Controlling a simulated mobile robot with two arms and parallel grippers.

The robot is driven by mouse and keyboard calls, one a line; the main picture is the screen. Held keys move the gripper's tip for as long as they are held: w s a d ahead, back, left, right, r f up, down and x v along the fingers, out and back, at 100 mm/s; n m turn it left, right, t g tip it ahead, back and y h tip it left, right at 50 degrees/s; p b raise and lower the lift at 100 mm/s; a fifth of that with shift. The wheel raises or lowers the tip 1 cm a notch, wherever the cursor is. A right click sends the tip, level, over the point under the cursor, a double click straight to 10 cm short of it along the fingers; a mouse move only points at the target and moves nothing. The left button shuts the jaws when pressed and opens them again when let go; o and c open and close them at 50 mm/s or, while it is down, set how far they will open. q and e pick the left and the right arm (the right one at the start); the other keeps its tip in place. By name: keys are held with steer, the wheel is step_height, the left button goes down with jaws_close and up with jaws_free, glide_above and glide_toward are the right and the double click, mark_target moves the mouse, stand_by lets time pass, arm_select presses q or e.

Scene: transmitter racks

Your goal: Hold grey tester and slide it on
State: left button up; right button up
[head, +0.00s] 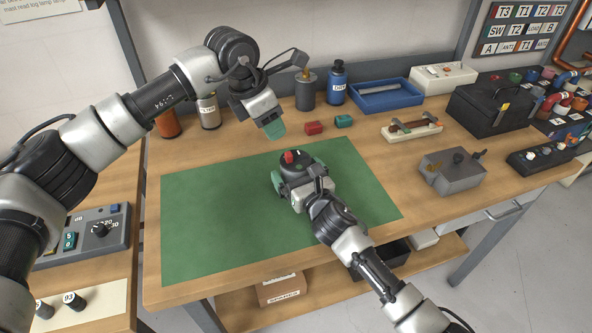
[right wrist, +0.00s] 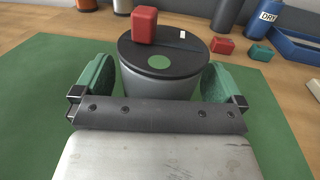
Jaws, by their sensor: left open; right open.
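The grey tester (head: 294,163) is a round grey body with a black top, standing on the green mat (head: 215,225). In the right wrist view the tester (right wrist: 160,84) shows a red slider (right wrist: 145,24) at the far left of its top, a green dot near the middle and a small white mark at the far right. My right gripper (head: 299,175) is open, its green pads (right wrist: 97,85) on either side of the tester; I cannot tell whether they touch it. My left gripper (head: 273,128) is open and empty, above the bench behind the mat.
A red block (head: 314,127) and a green block (head: 344,121) lie behind the mat. Bottles, a blue tray (head: 388,97) and a fuse-like holder (head: 411,128) stand farther back. A grey switch box (head: 452,172) and black case (head: 490,108) are at right. The mat's left is clear.

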steer(key=shift+w+a, duration=0.2)
steer(key=shift+w, duration=0.15)
steer(key=shift+c, duration=0.3)
steer(key=c, duration=1)
steer(key=shift+c, duration=0.2)
